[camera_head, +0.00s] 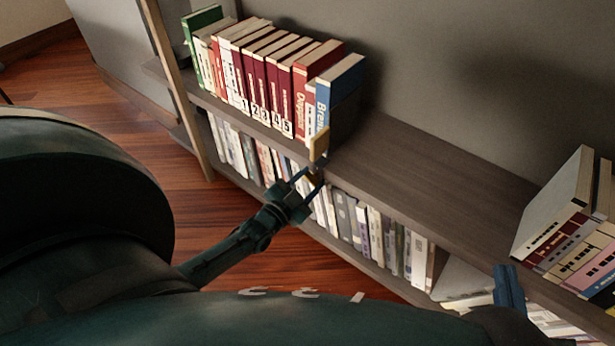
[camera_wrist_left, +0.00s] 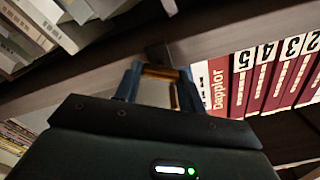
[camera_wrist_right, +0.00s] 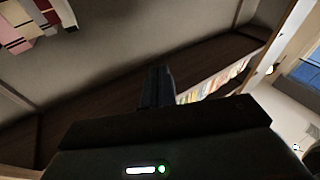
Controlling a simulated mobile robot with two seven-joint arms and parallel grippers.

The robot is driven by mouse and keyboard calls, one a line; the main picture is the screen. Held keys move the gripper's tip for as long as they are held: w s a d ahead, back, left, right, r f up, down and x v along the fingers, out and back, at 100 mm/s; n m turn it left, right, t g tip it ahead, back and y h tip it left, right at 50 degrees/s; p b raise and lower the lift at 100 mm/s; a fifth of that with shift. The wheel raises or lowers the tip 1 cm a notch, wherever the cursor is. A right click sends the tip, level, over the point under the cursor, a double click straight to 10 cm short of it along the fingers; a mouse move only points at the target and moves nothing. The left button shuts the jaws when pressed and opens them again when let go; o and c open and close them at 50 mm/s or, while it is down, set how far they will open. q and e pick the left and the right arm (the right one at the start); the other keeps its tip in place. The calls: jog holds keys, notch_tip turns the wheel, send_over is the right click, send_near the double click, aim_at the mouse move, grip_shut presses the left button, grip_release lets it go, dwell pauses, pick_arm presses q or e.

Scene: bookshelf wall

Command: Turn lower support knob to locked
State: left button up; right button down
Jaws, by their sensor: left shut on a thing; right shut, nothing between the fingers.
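A small brass-coloured knob (camera_wrist_left: 160,72) shows between the fingertips of my left gripper (camera_wrist_left: 158,84) in the left wrist view. It lies as a short bar across the gap, against a dark bracket (camera_wrist_left: 158,53) at the shelf edge. The head view shows my left gripper (camera_head: 311,180) at the front edge of the shelf, shut on the knob, which is mostly hidden there. A tan block (camera_head: 319,144) stands just above, beside the blue book. My right gripper (camera_head: 509,288) is shut and empty over the shelf's right part; it also shows in the right wrist view (camera_wrist_right: 158,86).
A row of upright books (camera_head: 270,80) stands left on the upper shelf (camera_head: 430,185). The shelf's middle is bare. More books (camera_head: 360,220) fill the lower shelf below my left gripper.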

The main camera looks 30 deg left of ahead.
pick_arm(q)
jog(key=m, duration=0.2)
jog(key=shift+m+p, duration=0.4)
jog(key=m, duration=0.6)
jog(key=shift+d+f, duration=0.1)
jog(key=shift+f, duration=0.05)
jog(key=shift+m, duration=1.3)
pick_arm(e)
jog(key=shift+d+f, duration=0.15)
jog(key=shift+f, duration=0.05)
pick_arm(q)
jog(key=shift+m, duration=0.3)
pick_arm(e)
jog(key=shift+r, duration=0.2)
pick_arm(q)
jog(key=o, duration=1)
pick_arm(e)
jog(key=shift+f, duration=0.1)
pick_arm(q)
jog(key=shift+s, duration=0.1)
